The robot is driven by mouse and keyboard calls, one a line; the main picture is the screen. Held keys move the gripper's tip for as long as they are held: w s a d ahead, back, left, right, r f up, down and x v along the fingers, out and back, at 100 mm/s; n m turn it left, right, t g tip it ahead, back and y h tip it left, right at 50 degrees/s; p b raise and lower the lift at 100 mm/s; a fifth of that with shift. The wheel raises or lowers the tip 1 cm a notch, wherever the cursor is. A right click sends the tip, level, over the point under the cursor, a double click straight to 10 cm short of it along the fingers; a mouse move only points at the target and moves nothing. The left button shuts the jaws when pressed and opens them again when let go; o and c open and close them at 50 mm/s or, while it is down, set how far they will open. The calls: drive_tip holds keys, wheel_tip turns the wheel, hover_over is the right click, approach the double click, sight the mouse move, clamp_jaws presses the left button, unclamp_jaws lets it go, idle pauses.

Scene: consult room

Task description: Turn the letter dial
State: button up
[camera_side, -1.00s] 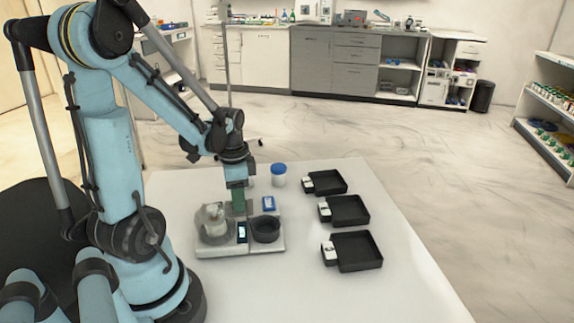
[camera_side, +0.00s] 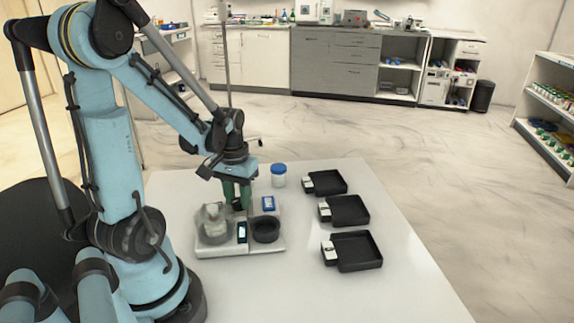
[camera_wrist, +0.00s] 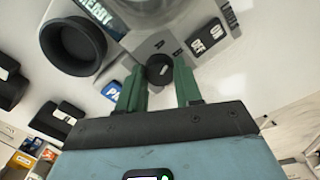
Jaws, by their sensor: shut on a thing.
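The letter dial (camera_wrist: 159,70) is a small round black knob with a pale mark, on a grey panel of the pale device (camera_side: 275,250). In the wrist view it sits between the green fingertips of my gripper (camera_wrist: 159,80). In the side view my gripper (camera_side: 238,202) points straight down at the back of the device, fingers around the dark knob. My gripper is shut on the dial.
On the device are a glass vessel (camera_side: 214,226), a display (camera_side: 242,232) reading READY in the wrist view, a black cup (camera_side: 266,229) and a blue button (camera_side: 268,203). An OFF/ON switch (camera_wrist: 207,36) is near the dial. A blue-lidded jar (camera_side: 279,175) and black trays (camera_side: 360,252) stand nearby.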

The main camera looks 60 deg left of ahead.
drive_tip(key=n, duration=0.5)
drive_tip(key=shift+n, duration=0.4)
idle(0.3)
drive_tip(key=o, duration=1)
drive_tip(key=shift+o, duration=0.2)
